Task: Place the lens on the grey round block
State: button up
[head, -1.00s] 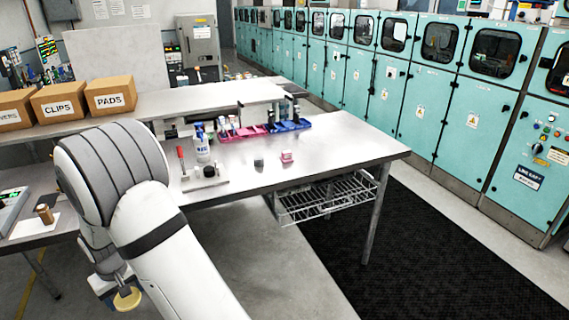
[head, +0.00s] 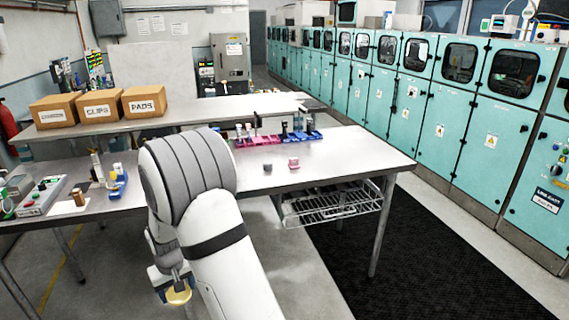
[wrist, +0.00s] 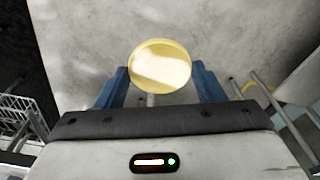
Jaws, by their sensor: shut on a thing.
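The lens (wrist: 160,66) is a pale yellow, round disc held between the blue fingers of my gripper (wrist: 161,82) in the wrist view. In the head view, the lens (head: 179,297) hangs at the lower end of my gripper (head: 173,281), low over the floor in front of the tables. A small grey round block (head: 267,170) stands on the metal table (head: 345,158), to the right of my arm and well apart from the lens. A pink block (head: 294,163) stands to its right.
Pink and blue trays (head: 303,135) with small parts stand at the table's back. A wire shelf (head: 335,202) hangs underneath. Cardboard boxes (head: 98,104) sit on a rear bench. The left bench holds a control box (head: 42,196). The table's front right is clear.

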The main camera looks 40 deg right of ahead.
aim_at(268, 162)
jog(key=z, duration=1.15)
jog(key=i, duration=0.95)
jog(key=z, duration=0.1)
